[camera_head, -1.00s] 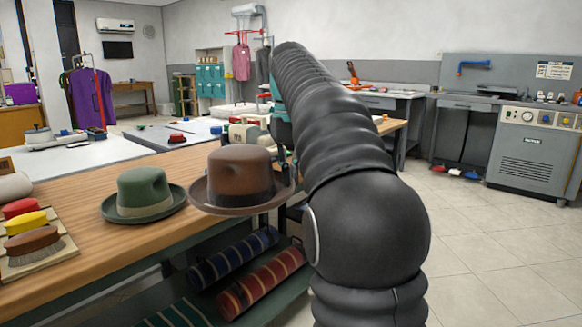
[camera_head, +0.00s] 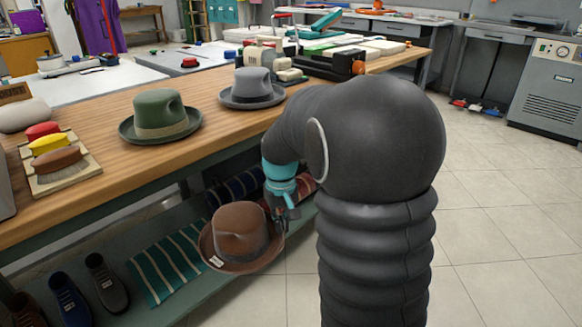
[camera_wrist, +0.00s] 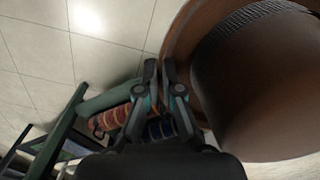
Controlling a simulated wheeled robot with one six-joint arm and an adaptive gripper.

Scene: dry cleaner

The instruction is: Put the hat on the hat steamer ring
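The brown hat (camera_head: 238,232) has a dark band and a small white tag on its brim. It hangs crown up and slightly tilted, below tabletop height in front of the lower shelf. My gripper (camera_head: 283,215) is at the right edge of its brim. In the wrist view the brown hat (camera_wrist: 250,80) fills the right side, and my gripper's fingers (camera_wrist: 162,72) are close together at the brim edge, pinching it. I cannot pick out the hat steamer ring in either view.
A green hat (camera_head: 160,116) and a grey hat (camera_head: 251,88) stand on the wooden table (camera_head: 105,183). Brushes on a board (camera_head: 58,160) lie at left. The lower shelf (camera_head: 210,292) holds shoes and striped rolled cloths. The tiled floor (camera_head: 490,220) at right is clear.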

